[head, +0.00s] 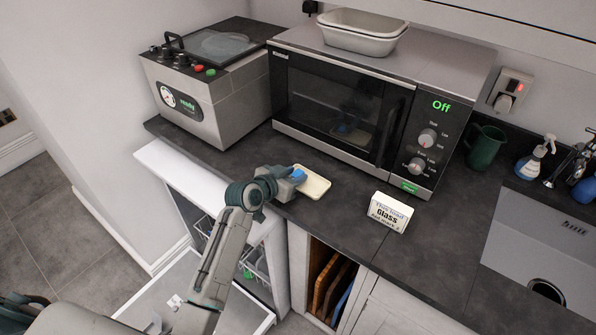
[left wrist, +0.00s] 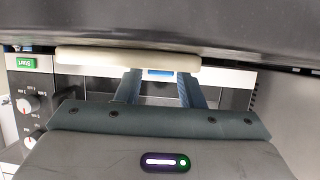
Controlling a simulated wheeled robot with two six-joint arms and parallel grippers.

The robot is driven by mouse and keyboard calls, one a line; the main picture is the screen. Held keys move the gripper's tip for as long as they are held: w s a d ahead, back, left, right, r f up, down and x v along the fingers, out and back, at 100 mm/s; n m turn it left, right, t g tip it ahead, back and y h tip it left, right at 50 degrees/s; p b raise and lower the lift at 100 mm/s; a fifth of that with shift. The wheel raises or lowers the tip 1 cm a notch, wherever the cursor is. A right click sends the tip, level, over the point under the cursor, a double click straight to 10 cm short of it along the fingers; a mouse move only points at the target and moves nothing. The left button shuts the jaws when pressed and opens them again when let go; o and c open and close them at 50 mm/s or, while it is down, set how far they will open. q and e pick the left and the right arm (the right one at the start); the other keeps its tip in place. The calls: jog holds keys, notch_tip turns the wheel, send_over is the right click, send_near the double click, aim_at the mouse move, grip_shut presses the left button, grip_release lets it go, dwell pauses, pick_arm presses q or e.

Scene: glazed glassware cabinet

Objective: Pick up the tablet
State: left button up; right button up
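The tablet (head: 299,174) is a small blue block at the left end of a flat cream dish (head: 317,188) on the dark counter. In the left wrist view the tablet (left wrist: 160,72) shows as a blue strip against the pale dish (left wrist: 80,57). My left gripper (head: 293,177) is low over the counter at the dish. Its two fingers (left wrist: 160,84) are apart on either side of the tablet, with visible gaps, so it looks open. The fingers partly hide the dish. My right gripper is not in view.
A microwave (head: 340,105) stands just behind the dish, and a grey machine (head: 215,95) is to its left. A small sign (head: 390,212) stands on the right. Below the counter's front edge is an open appliance with a rack (head: 255,265).

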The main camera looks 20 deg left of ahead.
pick_arm(q)
jog(key=shift+w+d+f, duration=0.15)
jog(key=shift+w+f, duration=0.05)
jog(key=shift+w, duration=0.15)
jog(key=shift+s, duration=0.1)
jog(key=shift+c, duration=0.4)
jog(key=c, duration=0.6)
jog(key=shift+r, duration=0.15)
jog(key=shift+c, duration=0.2)
